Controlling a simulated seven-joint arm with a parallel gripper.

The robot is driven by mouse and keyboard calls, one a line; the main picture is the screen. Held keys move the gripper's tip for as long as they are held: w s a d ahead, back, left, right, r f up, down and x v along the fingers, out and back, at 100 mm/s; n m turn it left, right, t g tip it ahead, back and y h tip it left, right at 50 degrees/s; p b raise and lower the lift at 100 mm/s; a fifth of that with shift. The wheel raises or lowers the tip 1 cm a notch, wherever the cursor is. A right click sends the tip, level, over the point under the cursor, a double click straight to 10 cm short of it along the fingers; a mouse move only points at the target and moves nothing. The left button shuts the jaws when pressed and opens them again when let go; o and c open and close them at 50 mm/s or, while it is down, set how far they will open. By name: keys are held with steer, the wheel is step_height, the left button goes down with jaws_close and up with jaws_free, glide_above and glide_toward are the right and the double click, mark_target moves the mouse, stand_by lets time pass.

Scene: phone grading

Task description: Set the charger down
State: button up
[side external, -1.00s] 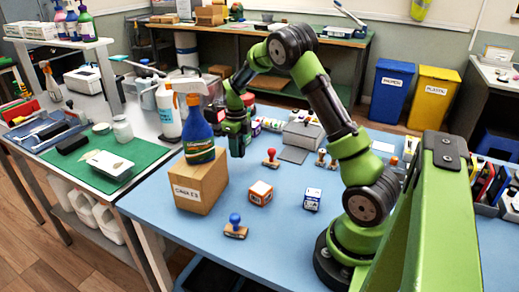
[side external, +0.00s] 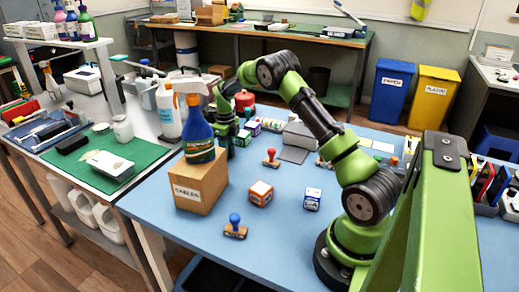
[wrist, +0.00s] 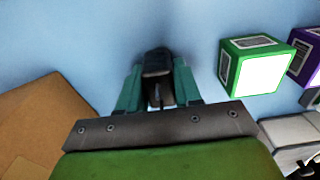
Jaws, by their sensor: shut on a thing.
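The charger (wrist: 156,62) is a dark, blocky piece between the teal fingers of my gripper (wrist: 157,85) in the wrist view. The fingers are shut on it, and a thin dark cord seems to hang between them. Blue surface shows beyond it; I cannot tell whether the charger touches it. In the side external view, my gripper (side external: 226,128) is at the far part of the blue table (side external: 285,225), partly hidden by a blue bottle. The charger cannot be made out there.
A cardboard box (side external: 196,187) with the blue bottle (side external: 198,130) on it stands in front of my gripper. In the wrist view, a green box (wrist: 232,67) and a purple box (wrist: 301,62) stand at right. Stamps and small cubes dot the nearer table.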

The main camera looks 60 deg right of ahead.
steer(key=shift+f, duration=0.15)
steer(key=o, duration=1)
steer(key=shift+o, duration=0.2)
step_height(320, 180, up, 12)
steer(key=shift+f, duration=0.2)
steer(key=shift+r, duration=0.4)
